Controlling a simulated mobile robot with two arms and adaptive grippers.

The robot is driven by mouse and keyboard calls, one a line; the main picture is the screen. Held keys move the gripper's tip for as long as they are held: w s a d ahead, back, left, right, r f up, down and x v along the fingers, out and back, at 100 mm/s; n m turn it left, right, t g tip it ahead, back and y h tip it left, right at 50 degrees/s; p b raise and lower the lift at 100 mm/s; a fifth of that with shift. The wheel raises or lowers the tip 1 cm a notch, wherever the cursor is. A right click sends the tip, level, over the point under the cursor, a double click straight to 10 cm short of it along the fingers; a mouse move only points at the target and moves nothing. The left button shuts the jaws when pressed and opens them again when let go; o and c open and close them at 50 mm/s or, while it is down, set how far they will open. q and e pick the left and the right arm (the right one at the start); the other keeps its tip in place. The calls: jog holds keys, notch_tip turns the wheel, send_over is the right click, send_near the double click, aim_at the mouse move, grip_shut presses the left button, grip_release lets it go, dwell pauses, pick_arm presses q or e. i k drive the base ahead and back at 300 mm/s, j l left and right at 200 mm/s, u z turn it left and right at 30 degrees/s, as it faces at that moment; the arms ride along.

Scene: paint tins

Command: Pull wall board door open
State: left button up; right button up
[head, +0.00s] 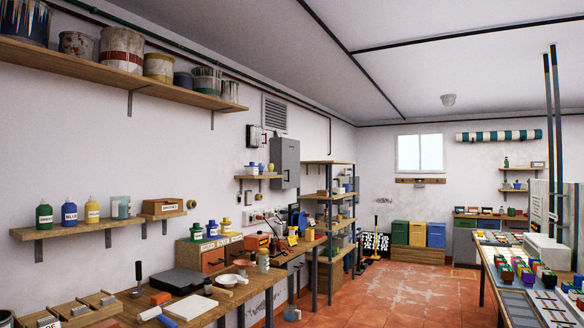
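A grey metal wall box (285,163) hangs on the left wall, a little left of the picture's middle. It looks like the wall board. Its door looks shut, with a small dark handle low on its front. A smaller grey box (254,138) with a dark, reddish side is mounted just left of it. Neither of my grippers shows in the head view.
A long wooden workbench (225,302) with tools and bottles runs along the left wall below the box. A small shelf (259,177) and a shelf rack (328,163) flank the box. Another table (515,300) stands right. Tiled floor (400,290) lies open between.

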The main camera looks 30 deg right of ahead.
aim_at(290, 148)
jog(key=i+l+z, duration=0.3)
jog(key=i+z, duration=0.3)
jog(key=i, duration=0.15)
jog(key=i+l+z, duration=0.3)
jog(key=i+z, duration=0.15)
jog(key=i, duration=0.2)
jog(key=i+z, duration=0.45)
jog(key=i, duration=0.25)
jog(key=i+j+z, duration=0.2)
jog(key=i+z, duration=0.25)
jog(key=i, duration=0.25)
jog(key=i+u, duration=0.15)
jog(key=i, duration=0.35)
jog(key=i+u, duration=0.15)
jog(key=i, duration=0.35)
jog(key=i+l+u, duration=0.1)
jog(key=i, duration=0.4)
jog(key=i+l+u, duration=0.15)
jog(key=i, duration=0.3)
